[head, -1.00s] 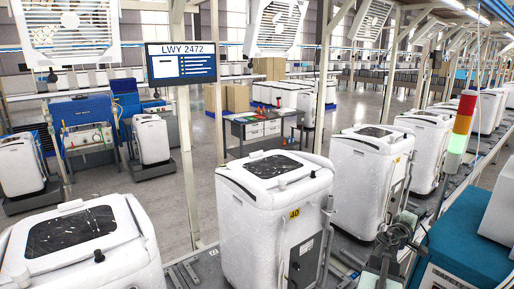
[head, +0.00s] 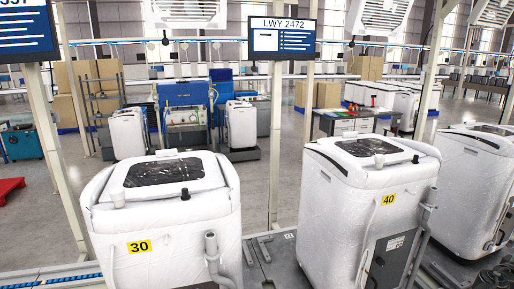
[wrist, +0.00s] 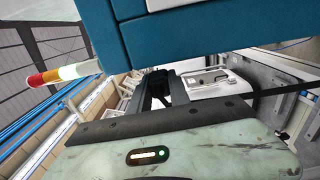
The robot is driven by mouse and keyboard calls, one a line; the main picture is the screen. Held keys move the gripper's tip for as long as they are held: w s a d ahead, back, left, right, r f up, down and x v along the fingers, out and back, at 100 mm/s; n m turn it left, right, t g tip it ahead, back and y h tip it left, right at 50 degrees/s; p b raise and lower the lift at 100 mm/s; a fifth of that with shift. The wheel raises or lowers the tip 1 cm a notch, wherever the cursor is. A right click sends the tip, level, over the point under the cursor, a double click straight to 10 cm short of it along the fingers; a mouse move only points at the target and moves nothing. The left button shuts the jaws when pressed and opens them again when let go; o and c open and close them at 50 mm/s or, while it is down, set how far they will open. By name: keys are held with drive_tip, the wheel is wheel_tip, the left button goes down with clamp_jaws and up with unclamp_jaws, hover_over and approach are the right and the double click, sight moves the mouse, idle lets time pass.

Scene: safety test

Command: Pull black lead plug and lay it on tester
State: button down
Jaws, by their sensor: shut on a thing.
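My gripper (wrist: 160,84) shows in the wrist view as two dark fingers beyond a pale green housing. They are close together around something dark, taken as the black lead plug, though its shape is hard to make out. A thin black strip (wrist: 285,89), perhaps the lead, runs off to the right. A big teal box (wrist: 210,30) fills the top of this view, very close to the fingers. I cannot tell whether it belongs to the tester. A blue station with a gauge panel (head: 186,115) stands far back in the head view.
White wrapped washers marked 30 (head: 165,235) and 40 (head: 350,220) stand in front, with another washer (head: 478,180) at the right. Grey floor behind the washers is open.

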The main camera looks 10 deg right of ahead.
drive_tip(key=n, duration=0.5)
drive_tip(key=shift+n, duration=0.3)
drive_tip(key=n, duration=1.2)
